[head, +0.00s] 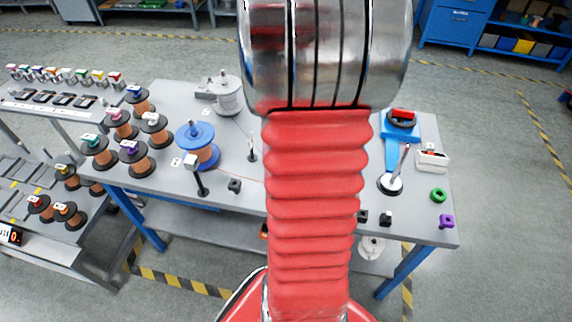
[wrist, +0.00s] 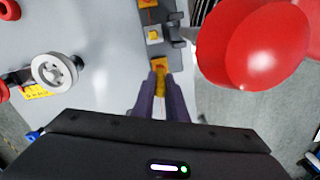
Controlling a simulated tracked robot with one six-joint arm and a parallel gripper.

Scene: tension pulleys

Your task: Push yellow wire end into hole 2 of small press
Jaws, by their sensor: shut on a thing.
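In the wrist view, the purple fingers of my gripper (wrist: 161,92) are shut on a small yellow piece, the yellow wire end (wrist: 160,78). Just beyond the fingertips is an orange-yellow block (wrist: 159,62); I cannot tell whether the held end touches it. I cannot tell for sure which of these is the small press, and hole 2 cannot be made out. In the head view my arm hides the gripper.
A large red rounded object (wrist: 255,50) is close on the right in the wrist view, and a grey pulley wheel (wrist: 54,71) is at left. In the head view, spools, a blue spool (head: 198,150) and a blue device (head: 399,130) stand on the grey table (head: 228,212).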

